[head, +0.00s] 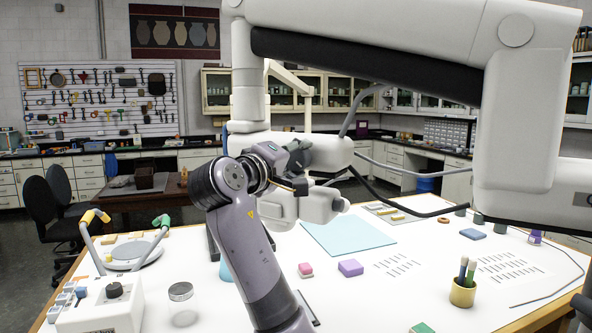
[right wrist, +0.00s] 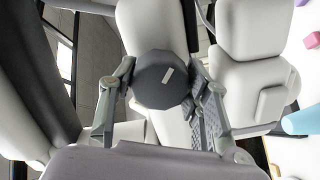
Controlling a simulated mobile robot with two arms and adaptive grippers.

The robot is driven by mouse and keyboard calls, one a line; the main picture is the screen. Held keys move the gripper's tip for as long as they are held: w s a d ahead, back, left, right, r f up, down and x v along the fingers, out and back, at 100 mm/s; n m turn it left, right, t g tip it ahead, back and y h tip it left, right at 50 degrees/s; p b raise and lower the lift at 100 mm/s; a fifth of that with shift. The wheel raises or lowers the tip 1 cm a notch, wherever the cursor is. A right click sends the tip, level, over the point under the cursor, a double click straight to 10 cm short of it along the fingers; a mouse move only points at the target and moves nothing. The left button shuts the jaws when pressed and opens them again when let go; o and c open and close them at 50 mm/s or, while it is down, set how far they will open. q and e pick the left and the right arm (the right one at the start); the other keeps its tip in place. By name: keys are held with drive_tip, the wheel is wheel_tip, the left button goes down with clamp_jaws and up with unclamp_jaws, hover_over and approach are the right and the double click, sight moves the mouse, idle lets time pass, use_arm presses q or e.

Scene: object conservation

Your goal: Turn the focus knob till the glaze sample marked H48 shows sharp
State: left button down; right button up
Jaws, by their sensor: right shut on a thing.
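A large white microscope (head: 340,150) on a jointed arm hangs over the white table. Its dark, round focus knob (right wrist: 160,78) has a short pale mark on its face and shows in the right wrist view. My right gripper (head: 299,168) reaches up to the microscope's side. In the right wrist view its two fingers (right wrist: 162,84) stand on either side of the knob and are shut on it. The knob's mark is tilted. I cannot read an H48 mark anywhere, and no magnified picture of a sample shows. My left gripper is not in view.
A pale blue mat (head: 345,234) lies under the microscope. Tan pieces on a tray (head: 385,208), a purple block (head: 350,267), a brush pot (head: 462,292) and a glass jar (head: 181,304) stand around. A white lamp box (head: 100,312) is at left.

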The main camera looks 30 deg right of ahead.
drive_tip(key=m+b, duration=0.1)
drive_tip(key=m, duration=0.1)
drive_tip(key=m+b, duration=0.2)
drive_tip(key=m, duration=0.1)
drive_tip(key=shift+f+m, duration=0.3)
drive_tip(key=m+b, duration=0.1)
drive_tip(key=m, duration=0.1)
drive_tip(key=shift+m, duration=0.4)
drive_tip(key=m+b, duration=0.1)
drive_tip(key=m, duration=0.2)
drive_tip(key=shift+m, duration=0.3)
drive_tip(key=m+b, duration=0.1)
drive_tip(key=m, duration=0.5)
drive_tip(key=m+b, duration=0.1)
drive_tip(key=m, duration=0.5)
drive_tip(key=shift+w+r+m, duration=0.1)
drive_tip(key=shift+m, duration=0.2)
drive_tip(key=o, duration=1.2)
drive_tip(key=shift+r, duration=0.1)
drive_tip(key=shift+c, duration=0.2)
